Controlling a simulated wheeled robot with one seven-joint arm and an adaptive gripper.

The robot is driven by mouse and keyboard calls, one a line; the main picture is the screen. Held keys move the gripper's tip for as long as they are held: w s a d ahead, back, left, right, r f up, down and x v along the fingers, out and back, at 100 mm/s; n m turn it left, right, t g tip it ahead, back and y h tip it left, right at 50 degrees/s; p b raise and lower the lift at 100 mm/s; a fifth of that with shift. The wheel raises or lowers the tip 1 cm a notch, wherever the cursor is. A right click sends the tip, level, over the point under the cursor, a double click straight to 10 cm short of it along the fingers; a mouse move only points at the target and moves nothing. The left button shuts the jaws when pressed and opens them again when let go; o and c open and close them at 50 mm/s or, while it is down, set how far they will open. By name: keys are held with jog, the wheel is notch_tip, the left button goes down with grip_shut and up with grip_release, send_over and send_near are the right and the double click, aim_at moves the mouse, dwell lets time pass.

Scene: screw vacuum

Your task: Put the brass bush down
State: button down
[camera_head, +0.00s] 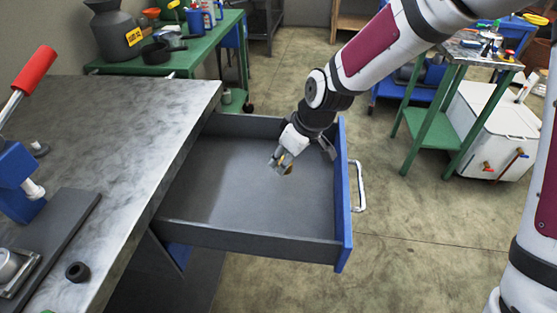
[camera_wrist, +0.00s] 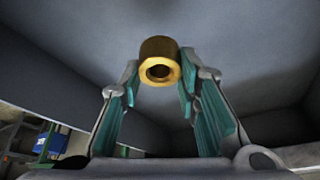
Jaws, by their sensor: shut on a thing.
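The brass bush (camera_wrist: 160,62) is a short gold ring with a hole through it, held at the fingertips of my gripper (camera_wrist: 162,85) in the wrist view. In the head view my gripper (camera_head: 284,163) is over the open drawer (camera_head: 200,232), towards its right back part, with the bush (camera_head: 289,170) showing as a small brass spot. The drawer floor under it is grey and looks empty. I cannot tell exactly how high the bush is above the floor.
The metal workbench (camera_head: 130,130) is at the left, bearing a black ring (camera_head: 77,271) and a blue red-handled press (camera_head: 18,180). A green table (camera_head: 145,68) stands behind.

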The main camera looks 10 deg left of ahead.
jog(key=w, duration=0.1)
jog(key=w+a, duration=0.1)
jog(key=w, duration=0.2)
jog(key=shift+w+a+f+b, duration=0.25)
jog(key=shift+w+a+b, duration=0.05)
jog(key=shift+f+b, duration=0.5)
jog(key=shift+f, duration=1.2)
jog(key=shift+f, duration=0.1)
jog(key=c, duration=1.2)
grip_release()
jog(key=p+v, duration=0.3)
jog(key=v, duration=0.9)
